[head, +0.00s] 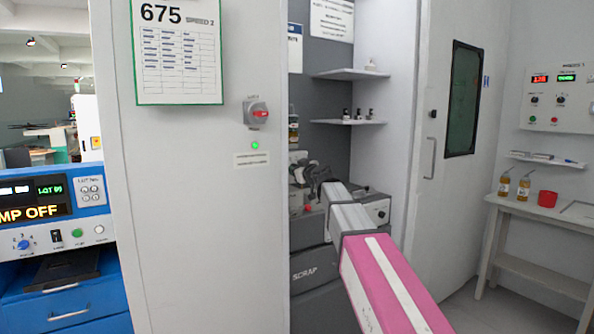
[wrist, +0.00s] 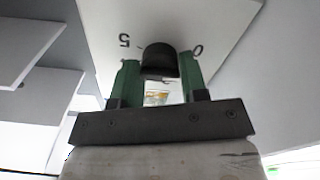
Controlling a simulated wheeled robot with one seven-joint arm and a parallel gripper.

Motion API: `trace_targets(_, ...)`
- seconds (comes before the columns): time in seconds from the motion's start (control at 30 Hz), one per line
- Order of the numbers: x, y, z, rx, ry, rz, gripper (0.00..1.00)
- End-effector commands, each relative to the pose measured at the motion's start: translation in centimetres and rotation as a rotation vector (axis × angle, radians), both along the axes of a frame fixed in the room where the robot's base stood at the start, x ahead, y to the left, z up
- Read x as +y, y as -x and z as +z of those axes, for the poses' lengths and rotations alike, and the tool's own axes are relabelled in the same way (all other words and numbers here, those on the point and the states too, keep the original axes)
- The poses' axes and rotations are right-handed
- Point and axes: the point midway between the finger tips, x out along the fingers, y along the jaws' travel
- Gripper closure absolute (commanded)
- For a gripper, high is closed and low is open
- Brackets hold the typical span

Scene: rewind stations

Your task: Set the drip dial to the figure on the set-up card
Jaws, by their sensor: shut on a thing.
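In the wrist view my gripper (wrist: 160,76) has its green fingers closed on the sides of a dark round-topped knob (wrist: 160,57), which looks like the drip dial. The knob sits on a pale plate (wrist: 110,22) with a 5 on its left and a 0 on its right, both turned over in the picture. The knob's pointer and setting cannot be made out. In the head view my arm reaches into the grey recess, and the dial cannot be made out. A green-edged card (head: 178,88) on the white panel shows 675 and "SPEED 2"; its small lines are unreadable.
Shelves (head: 350,74) with small bottles are above my arm in the recess. A grey box marked SCRAP (head: 304,273) is below. A red switch (head: 256,113) is on the panel beside it. A white door (head: 440,200) and a side table (head: 550,211) are at right.

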Motion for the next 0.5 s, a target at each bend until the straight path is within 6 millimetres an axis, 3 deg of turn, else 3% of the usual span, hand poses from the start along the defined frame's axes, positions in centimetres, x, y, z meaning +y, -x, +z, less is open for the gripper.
trace_targets(0.5, -0.05, 0.01, -0.04, 0.209, -0.307, 0.001, 0.84)
